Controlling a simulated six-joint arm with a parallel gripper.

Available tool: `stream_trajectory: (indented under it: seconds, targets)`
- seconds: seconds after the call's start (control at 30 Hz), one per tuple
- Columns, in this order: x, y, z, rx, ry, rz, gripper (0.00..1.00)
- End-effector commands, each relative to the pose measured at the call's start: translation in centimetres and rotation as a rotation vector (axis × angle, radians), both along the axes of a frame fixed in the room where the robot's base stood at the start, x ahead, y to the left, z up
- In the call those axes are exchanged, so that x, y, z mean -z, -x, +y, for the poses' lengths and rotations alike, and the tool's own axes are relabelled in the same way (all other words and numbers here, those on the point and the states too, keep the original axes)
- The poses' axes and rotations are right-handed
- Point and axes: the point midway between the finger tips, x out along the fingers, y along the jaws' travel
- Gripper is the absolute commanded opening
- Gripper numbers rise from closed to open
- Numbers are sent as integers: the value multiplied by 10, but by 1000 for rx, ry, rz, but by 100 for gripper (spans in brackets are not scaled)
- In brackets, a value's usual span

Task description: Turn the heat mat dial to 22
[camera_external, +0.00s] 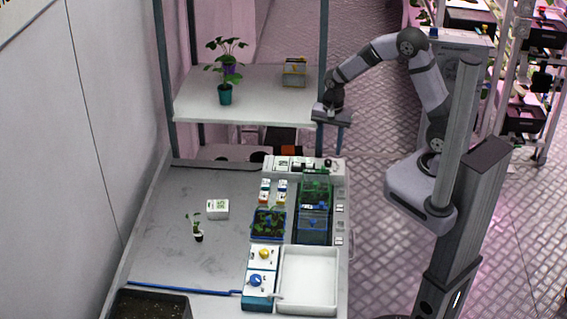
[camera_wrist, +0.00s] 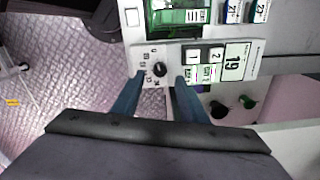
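The heat mat dial (camera_wrist: 159,70) is a small black round knob on a white panel, with small numbers around it. Its pointer setting is too small to read. The panel (camera_wrist: 150,50) also carries a label reading 19 (camera_wrist: 233,62). In the external view the dial (camera_external: 328,163) is at the right end of the white strip at the back of the bench. My gripper (camera_external: 330,146) points down above that end. In the wrist view my gripper (camera_wrist: 161,77) is open, its two blue fingers apart and empty. The dial appears between and just beyond the fingertips; contact is not visible.
A white shelf (camera_external: 250,105) with potted plants stands behind the bench, left of my gripper. Green and blue trays (camera_external: 313,225) lie in front of the panel. A white empty tray (camera_external: 308,280) is at the front. Open floor lies right of the bench.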

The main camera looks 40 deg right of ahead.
Motion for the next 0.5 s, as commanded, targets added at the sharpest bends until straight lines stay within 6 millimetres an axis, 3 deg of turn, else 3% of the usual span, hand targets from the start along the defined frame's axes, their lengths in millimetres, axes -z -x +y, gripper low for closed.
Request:
stream_trajectory:
  seconds: [0.2, 0.5]
  targets:
    - [28, 1, 0, -1, 2, 6, 39]
    - [49, 0, 0, -1, 1, 1, 39]
